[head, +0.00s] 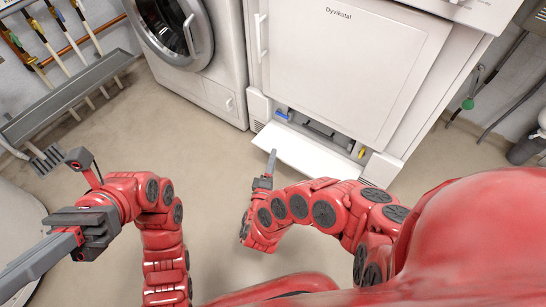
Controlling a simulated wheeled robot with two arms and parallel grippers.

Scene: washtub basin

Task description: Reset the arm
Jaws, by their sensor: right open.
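My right gripper (270,163) is seen nearly edge-on at the left end of a lowered white flap (305,152). It is open and I see nothing held in it. I cannot tell whether it touches the flap. My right arm is bent, coming in from the lower right. My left gripper (45,262) is at the lower left, its grey parts reaching toward the left edge of the picture. Its jaw opening is not clear from this angle. My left arm rises from the bottom and bends left.
The flap hangs open below the white Dyvikstal machine (345,60), showing a recess with a blue part (283,116) and a yellow part (361,153). A washing machine (190,50) stands left of it. A grey trough (70,98) runs along the left wall. The floor between my arms is clear.

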